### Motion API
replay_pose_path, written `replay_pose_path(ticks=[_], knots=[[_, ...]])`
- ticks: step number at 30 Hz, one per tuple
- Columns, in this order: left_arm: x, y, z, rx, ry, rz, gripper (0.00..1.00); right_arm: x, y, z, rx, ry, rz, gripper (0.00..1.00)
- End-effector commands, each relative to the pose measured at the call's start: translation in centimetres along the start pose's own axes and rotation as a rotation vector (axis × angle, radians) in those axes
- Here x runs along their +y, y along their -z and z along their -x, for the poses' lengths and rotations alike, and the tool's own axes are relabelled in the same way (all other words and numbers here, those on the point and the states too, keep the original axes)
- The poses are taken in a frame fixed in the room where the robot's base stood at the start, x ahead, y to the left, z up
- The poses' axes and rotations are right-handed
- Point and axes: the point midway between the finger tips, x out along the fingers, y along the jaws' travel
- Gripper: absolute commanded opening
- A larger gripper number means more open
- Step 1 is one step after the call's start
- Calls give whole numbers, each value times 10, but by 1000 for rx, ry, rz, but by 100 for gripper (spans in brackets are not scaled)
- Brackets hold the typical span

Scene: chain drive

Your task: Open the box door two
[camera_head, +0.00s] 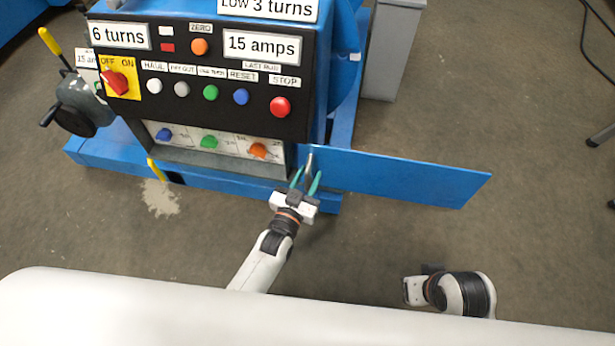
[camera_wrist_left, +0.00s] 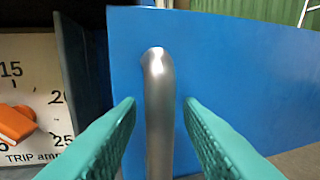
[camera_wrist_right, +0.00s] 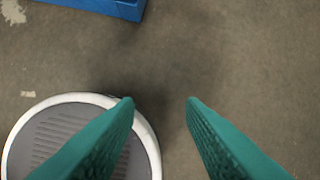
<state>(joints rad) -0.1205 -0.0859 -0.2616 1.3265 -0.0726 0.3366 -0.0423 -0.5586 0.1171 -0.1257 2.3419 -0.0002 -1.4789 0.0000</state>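The box door (camera_head: 400,178) is a flat blue panel that stands swung out to the right of the blue machine's lower box. It also fills much of the left wrist view (camera_wrist_left: 245,75). Its silver bar handle (camera_wrist_left: 158,110) lies between the green fingers of my left gripper (camera_wrist_left: 160,112). The fingers are open, with a gap on each side of the handle. In the head view the left gripper (camera_head: 306,182) is at the door's left end, by the handle (camera_head: 310,163). My right gripper (camera_wrist_right: 160,108) is open and empty above the floor.
The open box shows blue, green and orange knobs (camera_head: 209,141) on a white panel. Above it is the black control panel (camera_head: 205,75) with buttons and a red switch. A grey cabinet (camera_head: 392,50) stands behind. Floor to the right is clear up to a tripod leg (camera_head: 602,135).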

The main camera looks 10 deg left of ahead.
Motion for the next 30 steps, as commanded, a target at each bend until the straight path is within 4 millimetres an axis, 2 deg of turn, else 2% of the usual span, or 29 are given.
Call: replay_pose_path(ticks=[5,7,15,21,25,30], knots=[[0,0,8,2,0,0,33,0,-2,1,-6,-1,0,36],[0,-1,18,2,0,0,33,1,2,-14,11,-3,1,36],[0,-1,76,4,1,0,33,3,8,-52,31,-6,4,36],[0,0,108,2,1,0,33,4,14,-69,39,-7,5,36],[0,0,118,1,1,0,33,4,16,-75,41,-8,6,36],[0,0,121,0,0,0,33,4,16,-76,41,-8,6,36]])
